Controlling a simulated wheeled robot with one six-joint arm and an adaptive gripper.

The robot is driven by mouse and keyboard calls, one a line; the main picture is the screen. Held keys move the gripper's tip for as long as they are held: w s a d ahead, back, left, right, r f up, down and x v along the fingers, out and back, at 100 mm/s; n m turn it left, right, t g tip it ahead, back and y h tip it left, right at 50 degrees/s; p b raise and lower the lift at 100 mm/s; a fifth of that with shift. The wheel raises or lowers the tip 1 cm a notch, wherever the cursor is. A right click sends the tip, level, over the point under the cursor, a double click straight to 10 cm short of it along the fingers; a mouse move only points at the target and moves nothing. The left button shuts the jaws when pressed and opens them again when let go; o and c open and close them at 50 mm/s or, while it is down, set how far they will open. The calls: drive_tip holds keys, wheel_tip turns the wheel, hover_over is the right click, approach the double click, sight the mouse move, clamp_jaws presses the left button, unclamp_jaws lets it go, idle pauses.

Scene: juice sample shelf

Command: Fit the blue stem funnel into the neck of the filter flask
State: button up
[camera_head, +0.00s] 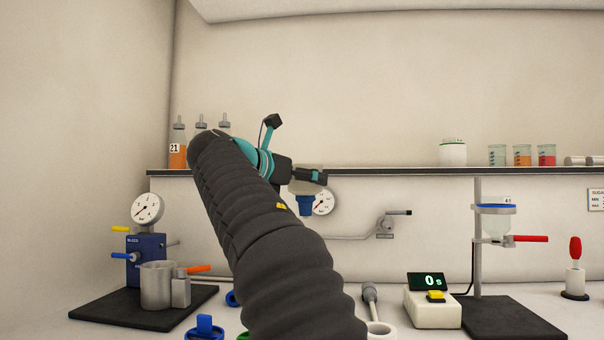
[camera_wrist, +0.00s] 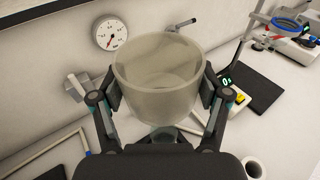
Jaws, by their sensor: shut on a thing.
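My gripper (camera_head: 310,177) is raised in front of the back wall, just below the shelf edge. It is shut on the blue stem funnel (camera_wrist: 158,80), with one finger on each side of the translucent bowl. In the head view the funnel's blue lower part (camera_head: 305,205) hangs below the gripper, roughly upright, in front of the wall gauge. In the wrist view the wide bowl opening shows and the stem is mostly hidden below it. I cannot make out the filter flask in either view; my arm covers the middle of the bench in the head view.
A wall gauge (camera_head: 325,202) and tap (camera_head: 385,226) are behind the gripper. A timer (camera_head: 432,308) and a stand (camera_head: 478,240) with a red-handled vessel are at right. A blue device (camera_head: 147,250) and metal beaker (camera_head: 156,285) stand at left. The shelf (camera_head: 400,171) runs above.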

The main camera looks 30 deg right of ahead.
sight(301, 214)
drive_tip(key=shift+s+f, duration=0.1)
drive_tip(key=shift+f, duration=1.4)
drive_tip(key=shift+r, duration=0.15)
drive_tip(key=shift+a, duration=0.1)
drive_tip(key=shift+f+b, duration=0.95)
drive_tip(key=shift+f, duration=1.35)
idle(0.4)
drive_tip(key=o, duration=1.2)
